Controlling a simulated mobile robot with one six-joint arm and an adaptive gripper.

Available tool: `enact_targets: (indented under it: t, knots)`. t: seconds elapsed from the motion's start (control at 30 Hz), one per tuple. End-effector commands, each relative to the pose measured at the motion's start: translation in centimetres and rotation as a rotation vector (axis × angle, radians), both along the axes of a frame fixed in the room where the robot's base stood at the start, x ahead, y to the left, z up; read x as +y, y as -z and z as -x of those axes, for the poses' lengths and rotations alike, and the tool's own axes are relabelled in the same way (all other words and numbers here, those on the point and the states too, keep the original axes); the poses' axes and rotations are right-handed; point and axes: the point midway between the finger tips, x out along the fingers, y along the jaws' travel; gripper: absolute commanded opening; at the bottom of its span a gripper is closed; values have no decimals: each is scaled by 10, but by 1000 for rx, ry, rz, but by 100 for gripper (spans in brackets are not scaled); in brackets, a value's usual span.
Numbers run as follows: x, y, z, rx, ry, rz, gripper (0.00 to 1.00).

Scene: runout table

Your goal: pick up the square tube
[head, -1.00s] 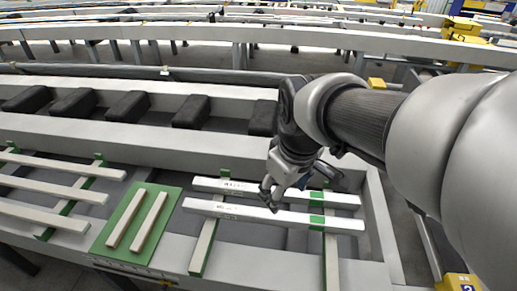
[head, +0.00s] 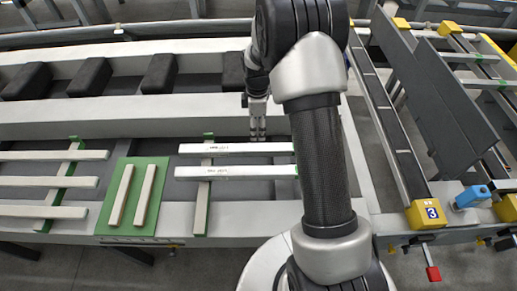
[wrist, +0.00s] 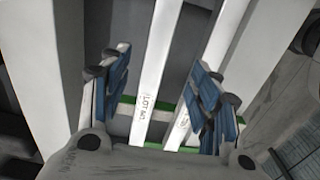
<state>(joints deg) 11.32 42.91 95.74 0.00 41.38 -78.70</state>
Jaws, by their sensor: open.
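Two long white square tubes lie side by side on the right-hand part of the runout table: a far one (head: 215,148) and a near one (head: 220,172). Each has small dark print. My gripper (head: 257,138) is at the far tube's far edge in the head view, pointing down. In the wrist view my gripper (wrist: 160,100) is open, its blue-padded fingers spread apart. One printed tube (wrist: 153,65) runs between the fingers; the other (wrist: 179,130) is partly covered by the right finger. The gap below the fingertips cannot be judged. My arm hides the tubes' right ends.
A green mat (head: 113,205) with two short pale bars lies left of the tubes. Several more white bars (head: 45,182) lie at far left. Black blocks (head: 93,77) line the back beam. A yellow post marked 3 (head: 426,214) stands at right.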

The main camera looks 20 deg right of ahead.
Motion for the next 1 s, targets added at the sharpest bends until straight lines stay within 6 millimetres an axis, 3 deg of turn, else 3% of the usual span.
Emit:
enact_targets:
  t: [0.1,0.3,0.63,0.9,1.0]
  knots:
    - [0,32,1,3,1,0,57]
    - [0,68,1,2,1,-1,57]
    - [-1,89,1,1,2,0,57]
    - [-5,128,2,1,1,0,57]
    - [-5,133,1,0,1,0,57]
